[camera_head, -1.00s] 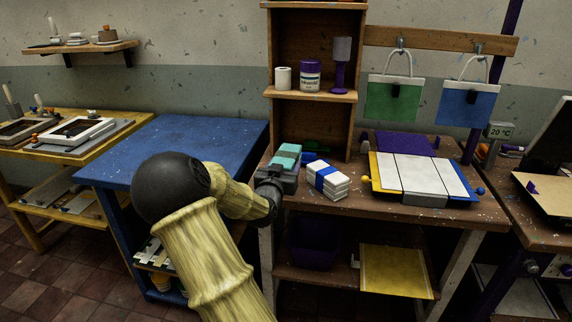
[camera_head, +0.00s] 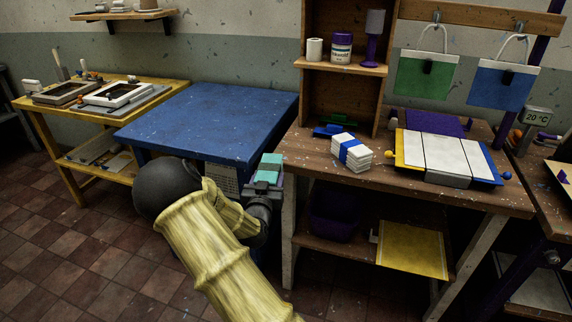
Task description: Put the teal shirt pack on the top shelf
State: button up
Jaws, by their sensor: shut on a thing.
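The teal shirt pack (camera_head: 270,163) is a small teal block with a grey band, held at the end of my arm in the head view. My gripper (camera_head: 266,183) is shut on it and partly hides its lower part. They are in front of the gap between the blue table and the brown bench, clear of both tops. A wooden shelf unit (camera_head: 338,67) stands on the bench's back left. Its visible board holds a white roll, a jar and a purple goblet-like tool. The unit's upper part is cut off by the picture's top edge.
The blue table (camera_head: 215,115) has a bare top. The brown bench (camera_head: 310,165) holds a white pack with a blue band (camera_head: 351,152) and a printing press with white panels (camera_head: 440,157). A purple bin (camera_head: 333,215) sits on its lower shelf. A wall shelf (camera_head: 125,15) is at upper left.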

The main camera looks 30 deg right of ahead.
jog(key=s+a+f+n+t+y, duration=0.1)
jog(key=s+a+f+n+y, duration=0.1)
jog(key=a+f, duration=0.4)
jog(key=s+a+f+n+t+y, duration=0.2)
jog(key=a+f+y, duration=0.2)
jog(key=a+f, duration=0.3)
jog(key=a, duration=0.5)
jog(key=shift+s+a, duration=0.35)
jog(key=shift+a, duration=0.05)
jog(key=shift+w+a, duration=0.2)
